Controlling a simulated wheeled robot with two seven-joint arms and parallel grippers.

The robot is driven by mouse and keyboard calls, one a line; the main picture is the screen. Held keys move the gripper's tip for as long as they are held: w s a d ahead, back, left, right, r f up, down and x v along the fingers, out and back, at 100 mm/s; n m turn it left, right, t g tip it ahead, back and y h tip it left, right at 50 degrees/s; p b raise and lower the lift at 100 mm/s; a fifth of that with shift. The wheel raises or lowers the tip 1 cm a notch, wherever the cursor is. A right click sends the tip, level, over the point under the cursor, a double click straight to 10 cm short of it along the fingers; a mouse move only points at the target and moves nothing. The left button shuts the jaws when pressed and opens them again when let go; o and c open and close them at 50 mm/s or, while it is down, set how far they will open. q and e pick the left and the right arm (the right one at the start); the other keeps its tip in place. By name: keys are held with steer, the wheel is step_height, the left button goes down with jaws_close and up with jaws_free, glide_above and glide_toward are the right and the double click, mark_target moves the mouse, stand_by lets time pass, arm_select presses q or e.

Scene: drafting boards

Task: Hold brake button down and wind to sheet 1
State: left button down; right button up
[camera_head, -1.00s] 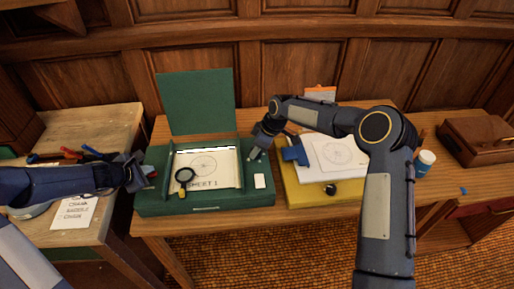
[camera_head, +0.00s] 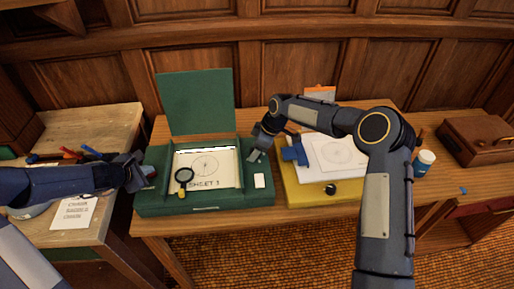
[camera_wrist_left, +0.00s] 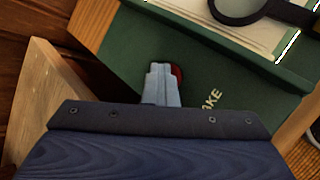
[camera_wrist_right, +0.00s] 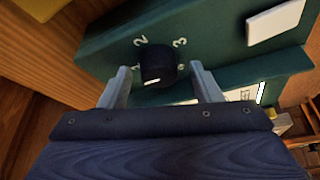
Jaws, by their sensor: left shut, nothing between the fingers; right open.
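The green box (camera_head: 205,208) stands on the desk with its lid (camera_head: 197,102) raised. Its window shows a paper sheet (camera_head: 222,170) with a circle drawing and the words SHEET 1. My left gripper (camera_head: 145,173) is shut at the box's left end. In the left wrist view its fingertips (camera_wrist_left: 163,75) cover part of the red brake button (camera_wrist_left: 179,76), beside lettering ending in AKE; I cannot tell how far it is pressed. My right gripper (camera_wrist_right: 161,75) is open, its fingers either side of a black knob (camera_wrist_right: 156,62) with a white mark and numbers around it.
A magnifying glass (camera_head: 184,177) lies over the sheet's left part. A white label (camera_head: 259,181) is on the box's right side. A yellow board (camera_head: 301,198) with papers stands close on the right. A side table (camera_head: 85,122) with pens and a written note is left.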

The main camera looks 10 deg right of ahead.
steer(key=shift+r, duration=0.1)
steer(key=v, duration=1.2)
arm_select(q)
steer(key=shift+r, duration=0.1)
steer(key=shift+r+p, duration=0.85)
steer(key=shift+r, duration=0.05)
arm_select(e)
steer(key=shift+r, duration=0.75)
arm_select(q)
step_height(320, 180, up, 5)
steer(key=p, duration=0.4)
arm_select(e)
step_height(320, 180, up, 4)
steer(key=shift+r, duration=0.2)
